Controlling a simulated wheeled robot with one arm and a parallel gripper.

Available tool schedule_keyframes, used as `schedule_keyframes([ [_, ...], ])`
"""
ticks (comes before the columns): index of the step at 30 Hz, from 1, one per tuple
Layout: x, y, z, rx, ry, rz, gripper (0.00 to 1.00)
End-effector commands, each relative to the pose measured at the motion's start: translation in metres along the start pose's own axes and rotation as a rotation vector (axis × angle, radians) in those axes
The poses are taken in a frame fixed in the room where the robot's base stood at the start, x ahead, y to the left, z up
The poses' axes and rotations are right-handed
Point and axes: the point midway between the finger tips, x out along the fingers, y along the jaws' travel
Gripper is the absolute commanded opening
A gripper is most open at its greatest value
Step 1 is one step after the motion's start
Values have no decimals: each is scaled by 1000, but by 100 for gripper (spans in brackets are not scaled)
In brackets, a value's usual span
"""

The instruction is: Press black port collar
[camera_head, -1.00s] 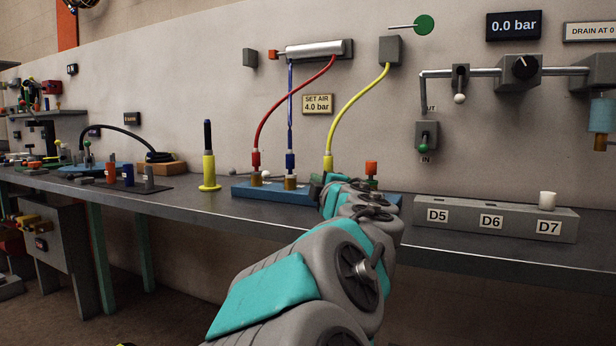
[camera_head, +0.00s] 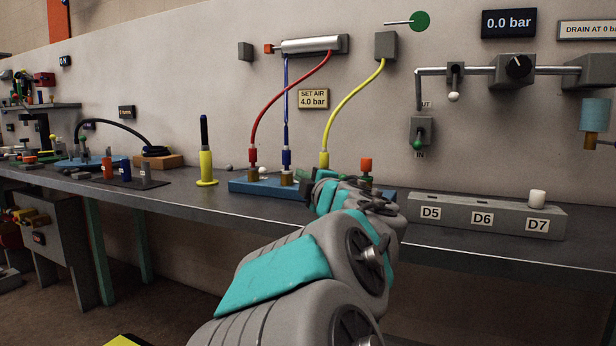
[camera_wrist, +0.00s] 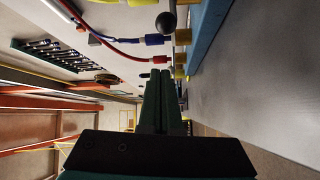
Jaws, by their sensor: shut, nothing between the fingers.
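The blue port block (camera_head: 250,187) sits on the bench with brass-coloured collars under the red plug (camera_head: 253,158), blue plug (camera_head: 286,160) and yellow plug (camera_head: 324,160). The wrist view shows the blue block (camera_wrist: 207,32) sideways, with a brass collar (camera_wrist: 180,72) near the fingertips. A black ball-shaped part (camera_wrist: 166,22) shows past the fingers; I cannot tell whether it belongs to the black port. No black collar is clearly visible, and my arm hides part of the block. My gripper (camera_head: 302,174) is shut and empty, in front of the block; it also shows in the wrist view (camera_wrist: 160,74).
An orange-red capped part (camera_head: 366,164) stands right of my gripper. A grey D5–D7 rack (camera_head: 455,226) with a white knob lies further right. A yellow-and-black post (camera_head: 206,165) stands left of the block. The bench front (camera_head: 180,200) is fairly clear.

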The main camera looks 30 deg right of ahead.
Motion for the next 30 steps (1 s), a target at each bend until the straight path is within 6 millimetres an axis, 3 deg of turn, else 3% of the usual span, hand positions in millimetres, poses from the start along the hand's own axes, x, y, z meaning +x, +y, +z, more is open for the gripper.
schedule_keyframes([
  [15, -79, 2, -3, -2, -1, 0, 0],
  [30, -86, -1, -3, -1, 2, 0, 0],
])
